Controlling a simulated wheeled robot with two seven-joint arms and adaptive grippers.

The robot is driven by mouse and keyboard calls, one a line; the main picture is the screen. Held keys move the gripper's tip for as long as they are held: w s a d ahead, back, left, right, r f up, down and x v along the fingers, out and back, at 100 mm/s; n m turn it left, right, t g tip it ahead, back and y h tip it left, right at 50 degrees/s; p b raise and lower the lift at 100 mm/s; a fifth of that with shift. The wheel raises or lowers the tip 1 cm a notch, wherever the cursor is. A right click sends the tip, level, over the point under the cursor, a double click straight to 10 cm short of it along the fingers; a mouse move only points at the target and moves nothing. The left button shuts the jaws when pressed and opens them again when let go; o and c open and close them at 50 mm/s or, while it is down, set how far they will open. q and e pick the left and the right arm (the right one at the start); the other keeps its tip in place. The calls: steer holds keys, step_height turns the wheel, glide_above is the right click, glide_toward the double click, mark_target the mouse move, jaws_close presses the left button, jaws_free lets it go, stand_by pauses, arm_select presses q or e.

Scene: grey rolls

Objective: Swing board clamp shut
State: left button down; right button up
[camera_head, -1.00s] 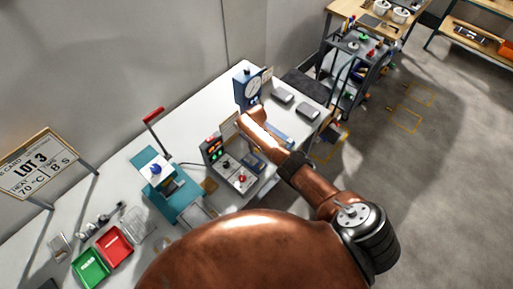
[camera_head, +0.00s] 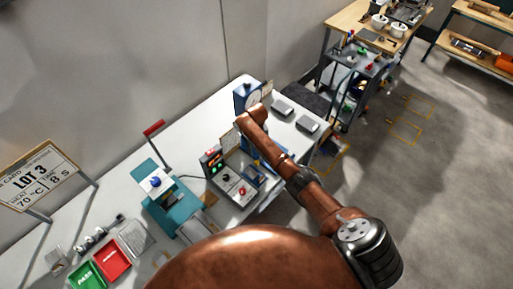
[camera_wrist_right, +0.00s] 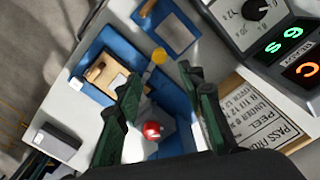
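A blue fixture (camera_wrist_right: 175,105) with a round red knob (camera_wrist_right: 151,131) shows in the right wrist view; I take it for the board clamp. My right gripper (camera_wrist_right: 161,75) is open, its two dark green fingers on either side of the red knob. I cannot tell whether they touch it. A blue block with a tan piece (camera_wrist_right: 106,73) is at its left. In the head view my copper right arm reaches over the bench beside the control box (camera_head: 228,180), and its gripper is mostly hidden. My left gripper is not in view.
A printed card (camera_wrist_right: 262,115) and the box with lit displays (camera_wrist_right: 290,48) are close at the right. A dial gauge (camera_head: 247,97), a teal press (camera_head: 165,205), and red (camera_head: 113,258) and green trays (camera_head: 87,275) stand on the white bench.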

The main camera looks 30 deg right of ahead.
steer(key=shift+r, duration=1.4)
steer(key=shift+f, duration=0.1)
